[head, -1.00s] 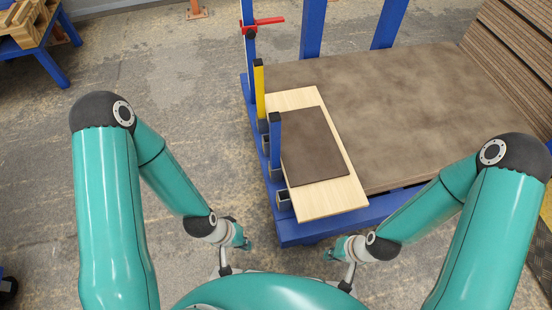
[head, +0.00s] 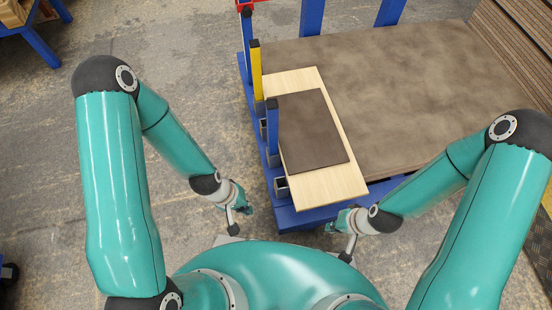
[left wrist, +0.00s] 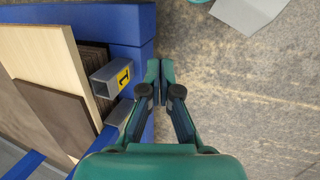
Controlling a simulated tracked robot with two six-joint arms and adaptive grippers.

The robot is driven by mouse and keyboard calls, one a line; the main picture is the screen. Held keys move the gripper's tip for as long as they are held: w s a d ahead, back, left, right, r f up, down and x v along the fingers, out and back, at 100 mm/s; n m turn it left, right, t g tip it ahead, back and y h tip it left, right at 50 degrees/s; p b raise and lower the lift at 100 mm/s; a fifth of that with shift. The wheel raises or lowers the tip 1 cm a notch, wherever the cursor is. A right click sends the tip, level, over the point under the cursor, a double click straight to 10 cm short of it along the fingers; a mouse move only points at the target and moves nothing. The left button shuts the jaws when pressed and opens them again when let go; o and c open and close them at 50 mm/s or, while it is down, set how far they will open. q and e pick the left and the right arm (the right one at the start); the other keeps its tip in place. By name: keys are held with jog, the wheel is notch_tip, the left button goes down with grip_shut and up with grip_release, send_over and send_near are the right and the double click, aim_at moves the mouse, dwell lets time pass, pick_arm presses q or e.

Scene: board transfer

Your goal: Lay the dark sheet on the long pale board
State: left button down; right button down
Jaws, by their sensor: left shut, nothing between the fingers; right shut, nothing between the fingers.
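The dark brown sheet (head: 312,132) lies flat on the long pale board (head: 335,190). Pale wood shows beyond its far, right and near edges; its left edge is partly behind a blue post. In the left wrist view the sheet (left wrist: 58,112) and the board (left wrist: 48,52) are at the left. My left gripper (head: 248,208) is shut and empty, over the floor left of the blue frame; its closed fingers (left wrist: 160,72) show in the left wrist view, apart from sheet and board. My right gripper (head: 330,227) is shut and empty near the frame's front edge, touching neither.
A blue frame (head: 300,217) carries a large brown panel stack (head: 410,90) under and beyond the board. Blue posts (head: 272,130) and a yellow post (head: 256,72) stand along its left side. Stacked panels (head: 515,50) lean at the far right.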

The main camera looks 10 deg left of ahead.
pick_arm(q)
jog(key=w+a+r+n+h, duration=0.2)
jog(key=w+r+n+h, duration=0.1)
jog(key=w+n, duration=0.45)
jog(key=w+a+r+n+h, duration=0.2)
jog(key=w+a+r+n, duration=0.1)
jog(key=w+n, duration=0.5)
jog(key=b, duration=0.5)
send_near(288, 164)
jog(key=shift+m+t, duration=0.25)
jog(key=shift+t, duration=0.15)
jog(key=shift+s+a+f+x, duration=0.1)
jog(key=shift+a+f+x, duration=0.1)
jog(key=shift+x, duration=0.85)
jog(key=shift+s+a+f+x, duration=0.1)
jog(key=shift+a+f+x, duration=0.05)
jog(key=shift+x, duration=0.9)
jog(key=shift+s+a+f+x, duration=0.1)
jog(key=shift+a+f+x, duration=0.1)
jog(key=shift+x, duration=0.85)
jog(key=shift+d, duration=0.1)
jog(key=shift+w+d, duration=0.1)
jog(key=shift+d, duration=0.95)
jog(key=shift+a, duration=0.15)
